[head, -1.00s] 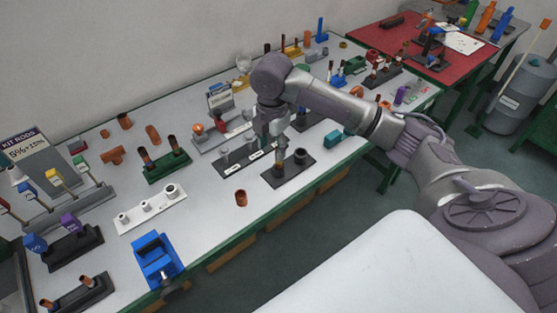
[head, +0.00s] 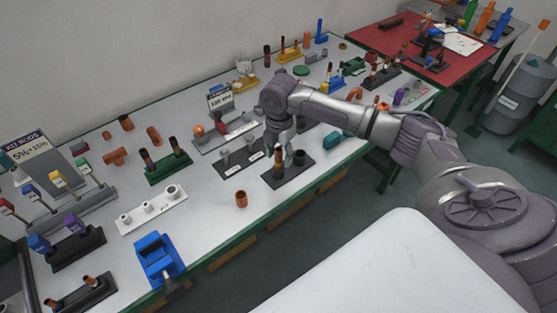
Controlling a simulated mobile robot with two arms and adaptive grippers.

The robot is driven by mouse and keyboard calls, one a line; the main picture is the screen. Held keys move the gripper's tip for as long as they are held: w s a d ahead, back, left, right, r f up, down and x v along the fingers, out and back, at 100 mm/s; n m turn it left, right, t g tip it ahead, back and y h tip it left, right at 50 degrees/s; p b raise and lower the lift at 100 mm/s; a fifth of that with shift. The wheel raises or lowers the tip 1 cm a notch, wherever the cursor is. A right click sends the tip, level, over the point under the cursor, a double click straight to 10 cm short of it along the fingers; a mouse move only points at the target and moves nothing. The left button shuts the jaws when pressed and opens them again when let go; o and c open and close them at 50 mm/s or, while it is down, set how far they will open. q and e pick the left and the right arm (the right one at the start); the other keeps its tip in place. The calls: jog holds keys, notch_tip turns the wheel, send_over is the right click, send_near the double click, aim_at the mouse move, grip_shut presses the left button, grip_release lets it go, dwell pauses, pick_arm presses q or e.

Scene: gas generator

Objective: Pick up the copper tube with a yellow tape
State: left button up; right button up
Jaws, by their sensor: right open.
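My right gripper (head: 279,148) points down over the middle of the long grey table, open. Just below it, a copper tube (head: 279,160) stands upright in a black holder (head: 288,174). The gripper's fingertips are at or beside the tube's upper part; I cannot tell whether they touch it. The tube's tape is too small and partly hidden, so its colour is unclear. Other tubes with dark ends stand in a green holder (head: 165,165) to the left. My left gripper is not in view.
A white holder with grey fittings (head: 152,208), a loose copper fitting (head: 241,199) and a blue vise (head: 158,260) are to the left. A black holder with grey pieces (head: 243,164) is close beside the gripper. A red table (head: 400,42) stands at the back right.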

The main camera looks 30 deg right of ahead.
aim_at(279, 161)
notch_tip(279, 161, down, 3)
jog(key=shift+w+f, duration=0.1)
jog(key=shift+w, duration=0.05)
jog(key=shift+c, duration=0.3)
grip_shut()
